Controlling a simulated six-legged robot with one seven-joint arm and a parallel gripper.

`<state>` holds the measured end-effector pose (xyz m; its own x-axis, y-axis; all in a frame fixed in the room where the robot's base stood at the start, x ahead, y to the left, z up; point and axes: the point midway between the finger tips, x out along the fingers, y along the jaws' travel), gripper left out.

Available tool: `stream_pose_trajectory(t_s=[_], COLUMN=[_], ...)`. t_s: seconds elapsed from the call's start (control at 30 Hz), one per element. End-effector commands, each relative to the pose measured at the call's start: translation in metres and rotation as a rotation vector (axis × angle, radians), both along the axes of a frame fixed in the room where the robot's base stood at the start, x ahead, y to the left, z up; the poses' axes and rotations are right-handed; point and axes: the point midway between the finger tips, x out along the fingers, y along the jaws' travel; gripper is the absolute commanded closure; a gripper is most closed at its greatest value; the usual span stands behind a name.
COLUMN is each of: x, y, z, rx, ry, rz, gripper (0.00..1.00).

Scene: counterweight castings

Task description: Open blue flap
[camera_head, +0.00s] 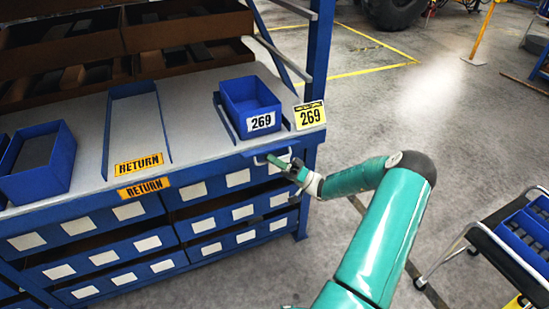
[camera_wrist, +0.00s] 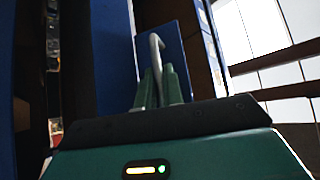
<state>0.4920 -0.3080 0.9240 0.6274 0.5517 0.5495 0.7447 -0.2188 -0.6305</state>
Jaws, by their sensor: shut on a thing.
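The blue flap (camera_wrist: 178,48) shows in the wrist view as a flat blue panel with a bent grey bar handle (camera_wrist: 154,42). My gripper (camera_wrist: 158,76) has its two green fingers shut on this handle. In the head view my gripper (camera_head: 287,165) is at the front of the blue bench, just below the worktop edge, near its right end. Part of the pale handle (camera_head: 262,160) sticks out left of the fingers. The flap's outline is hard to make out there, and I cannot tell how far it stands open.
A blue bin (camera_head: 250,104) marked 269 and a yellow 269 sign (camera_head: 310,115) stand on the worktop above my gripper. Drawers with white labels (camera_head: 207,226) lie below. A black-and-blue cart (camera_head: 510,240) stands at right.

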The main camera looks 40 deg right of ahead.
Motion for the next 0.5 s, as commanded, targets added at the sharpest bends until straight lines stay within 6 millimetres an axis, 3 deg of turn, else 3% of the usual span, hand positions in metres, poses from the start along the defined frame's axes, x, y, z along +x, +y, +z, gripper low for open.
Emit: stream_pose_trajectory(t_s=[0.5], x=[0.0001], y=[-0.001], z=[-0.0102], rx=[-0.052], ry=[-0.168], rz=[0.0], gripper=[1.0])
